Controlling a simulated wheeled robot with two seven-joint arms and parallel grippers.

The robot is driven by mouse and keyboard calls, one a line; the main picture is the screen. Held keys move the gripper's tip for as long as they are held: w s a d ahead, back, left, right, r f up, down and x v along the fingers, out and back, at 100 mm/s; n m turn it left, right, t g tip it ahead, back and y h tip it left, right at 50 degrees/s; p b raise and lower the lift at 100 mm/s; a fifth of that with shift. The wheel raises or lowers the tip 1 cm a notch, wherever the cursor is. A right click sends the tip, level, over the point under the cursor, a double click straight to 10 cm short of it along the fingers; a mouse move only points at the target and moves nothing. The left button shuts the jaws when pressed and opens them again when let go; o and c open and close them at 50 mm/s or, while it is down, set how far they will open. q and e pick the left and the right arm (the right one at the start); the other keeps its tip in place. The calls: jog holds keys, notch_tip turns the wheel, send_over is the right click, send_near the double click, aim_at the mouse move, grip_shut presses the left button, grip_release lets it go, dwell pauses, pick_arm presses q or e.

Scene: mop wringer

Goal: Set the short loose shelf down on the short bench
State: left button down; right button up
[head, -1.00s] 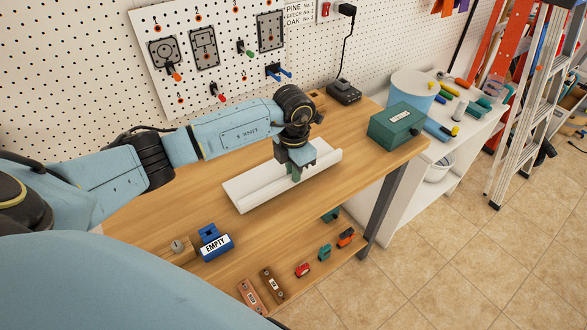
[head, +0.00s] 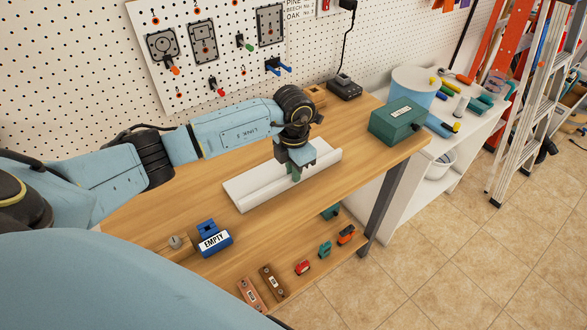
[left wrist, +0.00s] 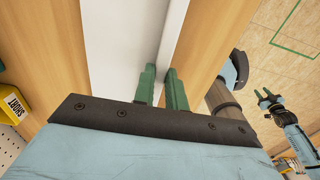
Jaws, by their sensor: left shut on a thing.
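The short loose shelf (head: 255,188) is a long white board with a raised lip. My left gripper (head: 295,175) is shut on its near edge. The shelf lies level over the wooden bench top (head: 190,205); I cannot tell whether it touches the wood. In the left wrist view the green fingers (left wrist: 163,88) pinch the white shelf (left wrist: 125,45). A yellow block marked SHORT (left wrist: 12,103) shows at that view's left edge. My right gripper (left wrist: 267,97) appears small at the right of the left wrist view, its fingers apart and empty.
A blue block marked EMPTY (head: 215,241) sits at the bench's front left. A green box (head: 397,123) and a black charger (head: 344,87) stand toward its right end. A lower shelf holds several small items. A white side unit (head: 405,195) stands beyond.

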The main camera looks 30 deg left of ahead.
pick_arm(q)
jog(key=c, duration=1.3)
grip_release()
jog(key=shift+f, duration=0.1)
jog(key=shift+c, duration=0.2)
notch_tip(320, 180, up, 14)
jog(key=shift+f, duration=0.25)
